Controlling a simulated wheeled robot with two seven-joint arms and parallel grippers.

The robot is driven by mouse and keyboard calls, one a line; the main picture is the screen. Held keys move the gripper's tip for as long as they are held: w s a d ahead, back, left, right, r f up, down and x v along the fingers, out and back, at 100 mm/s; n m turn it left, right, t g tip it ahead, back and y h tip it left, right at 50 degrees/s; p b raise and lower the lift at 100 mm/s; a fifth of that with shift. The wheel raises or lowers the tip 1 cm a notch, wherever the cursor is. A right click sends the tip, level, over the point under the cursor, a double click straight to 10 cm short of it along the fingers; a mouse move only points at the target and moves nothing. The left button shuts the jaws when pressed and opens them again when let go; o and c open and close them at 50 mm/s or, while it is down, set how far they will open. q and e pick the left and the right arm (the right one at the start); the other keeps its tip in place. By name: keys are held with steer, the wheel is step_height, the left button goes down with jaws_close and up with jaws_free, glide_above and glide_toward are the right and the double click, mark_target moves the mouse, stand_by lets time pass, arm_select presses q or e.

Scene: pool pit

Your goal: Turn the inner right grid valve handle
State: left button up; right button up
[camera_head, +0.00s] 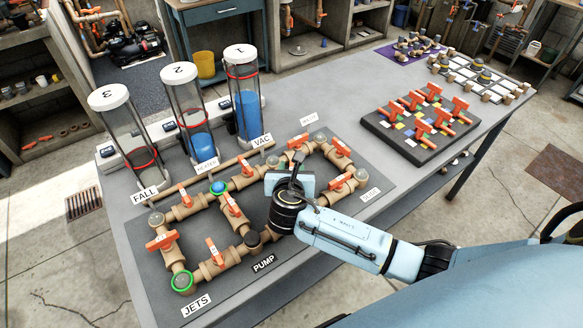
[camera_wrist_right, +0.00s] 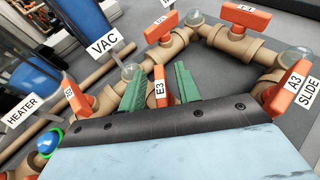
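The pipe grid (camera_head: 243,252) lies on a dark mat on the table, with tan pipes and several orange valve handles. The inner right handle, labelled E3 (camera_wrist_right: 160,92), stands between the two green fingers of my right gripper (camera_wrist_right: 160,88) in the right wrist view. The fingers are apart, one on each side of it; whether either touches it is unclear. In the head view my right gripper (camera_head: 297,172) is over the right half of the grid and hides that handle. The inner left handle (camera_head: 231,204) is clear of it. My left gripper is not in view.
Close around are the A3 handle (camera_wrist_right: 288,96), a top handle (camera_wrist_right: 162,27) and another handle (camera_wrist_right: 246,16). Three clear cylinders, one marked 1 (camera_head: 246,95), stand behind the grid. A black board (camera_head: 410,145) with orange handles lies to the right. Bare grey table separates them.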

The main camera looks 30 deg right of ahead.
mark_target(291, 168)
step_height(291, 168, up, 10)
steer(key=shift+p, duration=1.05)
